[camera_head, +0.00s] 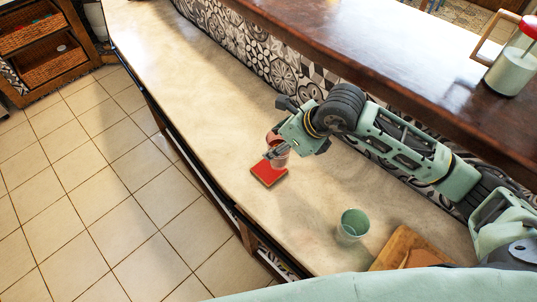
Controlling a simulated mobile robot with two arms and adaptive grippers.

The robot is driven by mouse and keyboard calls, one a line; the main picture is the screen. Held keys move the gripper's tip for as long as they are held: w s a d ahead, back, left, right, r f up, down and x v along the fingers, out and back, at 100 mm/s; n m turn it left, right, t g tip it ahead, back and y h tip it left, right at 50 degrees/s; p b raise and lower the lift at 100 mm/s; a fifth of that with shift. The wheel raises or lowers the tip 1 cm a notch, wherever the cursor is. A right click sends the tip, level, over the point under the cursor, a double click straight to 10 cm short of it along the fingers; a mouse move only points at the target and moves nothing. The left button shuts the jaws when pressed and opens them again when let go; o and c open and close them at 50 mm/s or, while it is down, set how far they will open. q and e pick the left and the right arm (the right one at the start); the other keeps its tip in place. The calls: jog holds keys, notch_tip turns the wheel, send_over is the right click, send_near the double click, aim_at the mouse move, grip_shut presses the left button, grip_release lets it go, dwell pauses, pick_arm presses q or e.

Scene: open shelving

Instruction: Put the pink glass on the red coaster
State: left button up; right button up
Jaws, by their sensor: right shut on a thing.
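The pink glass (279,158) is in my right gripper (275,152), which is shut on it. The glass is upright, and my gripper hides part of it. The red coaster (268,175) lies flat on the pale counter, directly below and slightly left of the glass in the head view. The glass overlaps the coaster's upper edge in the picture; I cannot tell whether they touch. My left gripper is not in view.
A green glass (353,226) stands on the counter nearer to me, beside a wooden board (402,245). A tiled wall and a raised dark wooden ledge (330,35) run behind the counter. A jar with a red lid (512,68) stands on the ledge. The counter's far left stretch is clear.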

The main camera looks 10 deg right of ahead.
jog(key=shift+w+a+f, duration=0.4)
jog(key=shift+a+f, duration=0.05)
jog(key=shift+a, duration=0.15)
jog(key=shift+w+a+f, duration=0.4)
jog(key=shift+a, duration=0.15)
notch_tip(320, 180, down, 4)
jog(key=b, duration=0.2)
jog(key=shift+b, duration=0.3)
jog(key=shift+s, duration=0.1)
jog(key=o, duration=1.5)
jog(key=b+v, duration=0.2)
jog(key=v, duration=0.8)
jog(key=shift+s+d+r, duration=0.1)
jog(key=shift+d+r, duration=0.1)
jog(key=shift+r, duration=0.15)
jog(key=shift+s+d+r, duration=0.2)
jog(key=shift+s+r, duration=0.05)
jog(key=shift+r, duration=0.25)
